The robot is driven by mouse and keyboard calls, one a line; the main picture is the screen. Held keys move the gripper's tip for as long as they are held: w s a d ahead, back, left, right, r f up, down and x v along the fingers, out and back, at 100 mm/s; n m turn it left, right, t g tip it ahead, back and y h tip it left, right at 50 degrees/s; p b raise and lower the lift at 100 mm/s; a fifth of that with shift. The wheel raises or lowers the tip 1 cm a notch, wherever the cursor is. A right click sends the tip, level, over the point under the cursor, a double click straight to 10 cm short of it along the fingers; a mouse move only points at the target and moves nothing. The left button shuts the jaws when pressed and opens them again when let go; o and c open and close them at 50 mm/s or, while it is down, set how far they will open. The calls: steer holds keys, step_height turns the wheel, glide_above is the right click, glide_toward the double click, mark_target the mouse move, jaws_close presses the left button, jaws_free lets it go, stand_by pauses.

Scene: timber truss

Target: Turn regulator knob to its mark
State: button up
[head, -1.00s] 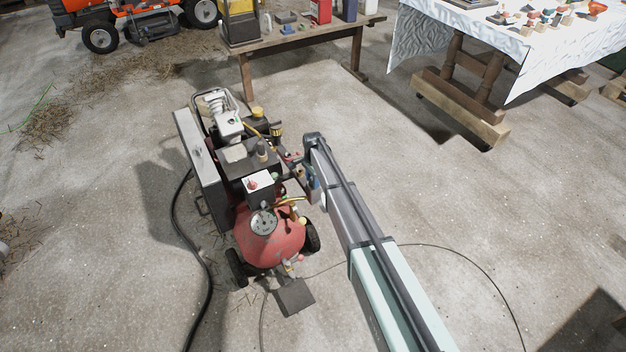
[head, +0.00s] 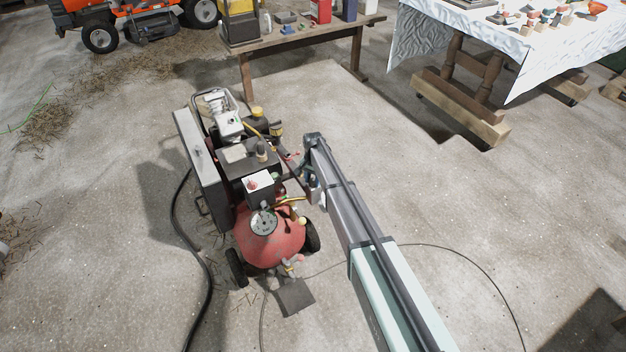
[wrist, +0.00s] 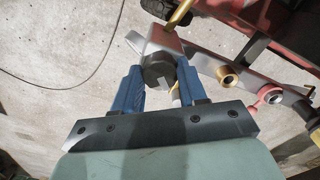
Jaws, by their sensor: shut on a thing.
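The regulator knob (wrist: 157,68) is a dark round knob on a grey metal body, seen in the wrist view between my two blue fingers. My gripper (wrist: 160,73) is shut on it, one finger on each side. A small pale patch shows on the knob's near side; I cannot tell whether it is the mark. In the head view, my arm reaches to the right side of the red compressor (head: 268,243). The knob is too small and hidden to make out there.
A black hose (head: 180,230) runs along the floor. Open concrete lies right of my arm.

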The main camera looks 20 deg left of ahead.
mark_target(313, 181)
steer(key=n, duration=0.4)
steer(key=shift+n, duration=0.3)
steer(key=n, duration=0.4)
steer(key=shift+n, duration=0.3)
steer(key=o, duration=1.1)
steer(key=shift+c, duration=0.2)
step_height(313, 181, up, 14)
steer(key=shift+f, duration=0.1)
stand_by(0.4)
